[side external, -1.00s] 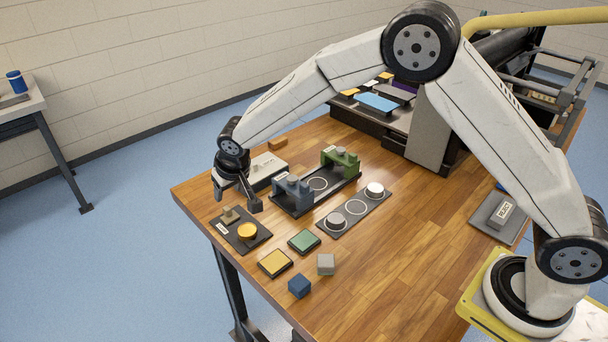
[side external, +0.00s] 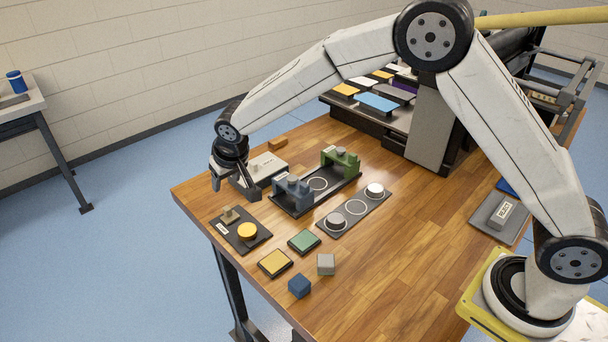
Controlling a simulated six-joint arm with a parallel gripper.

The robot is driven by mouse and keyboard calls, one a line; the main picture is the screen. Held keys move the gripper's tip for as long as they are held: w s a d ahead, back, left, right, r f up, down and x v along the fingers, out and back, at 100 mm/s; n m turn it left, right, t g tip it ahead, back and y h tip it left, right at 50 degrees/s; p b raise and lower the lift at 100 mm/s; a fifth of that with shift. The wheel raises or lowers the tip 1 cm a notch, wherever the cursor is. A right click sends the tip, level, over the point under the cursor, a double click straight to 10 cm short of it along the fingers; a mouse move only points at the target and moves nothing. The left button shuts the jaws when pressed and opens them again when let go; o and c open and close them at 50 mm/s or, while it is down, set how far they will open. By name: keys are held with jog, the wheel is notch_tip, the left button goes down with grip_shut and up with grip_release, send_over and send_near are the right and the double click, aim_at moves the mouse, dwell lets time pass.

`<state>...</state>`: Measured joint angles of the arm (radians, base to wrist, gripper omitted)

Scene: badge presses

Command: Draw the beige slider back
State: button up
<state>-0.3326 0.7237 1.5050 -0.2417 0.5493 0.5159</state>
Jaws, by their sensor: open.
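A small beige piece (side external: 230,215), which looks like the slider, stands on a dark plate (side external: 243,246) at the table's front left corner. A white label and a round orange button (side external: 247,231) are on the same plate. My gripper (side external: 233,188) is open, fingers pointing down, with nothing seen between them. In the picture it is just above the beige piece and apart from it, in front of a pale box (side external: 266,167). Its exact height over the table is hard to tell.
A blue-grey press (side external: 292,194) and a green press (side external: 341,161) stand on a dark base to the right. A strip with round discs (side external: 355,208), yellow (side external: 275,263) and green (side external: 304,241) pads, and small blocks lie nearer.

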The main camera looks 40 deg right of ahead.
jog(key=shift+r, duration=2.15)
jog(key=s+d+f, duration=0.1)
jog(key=s+d, duration=0.4)
jog(key=s, duration=0.4)
jog(key=s+d+f+g, duration=0.1)
jog(key=s+d, duration=0.5)
jog(key=s, duration=0.3)
jog(key=s+d+f+g, duration=0.1)
jog(key=s+d, duration=0.5)
jog(key=s, duration=0.4)
jog(key=shift+f, duration=0.4)
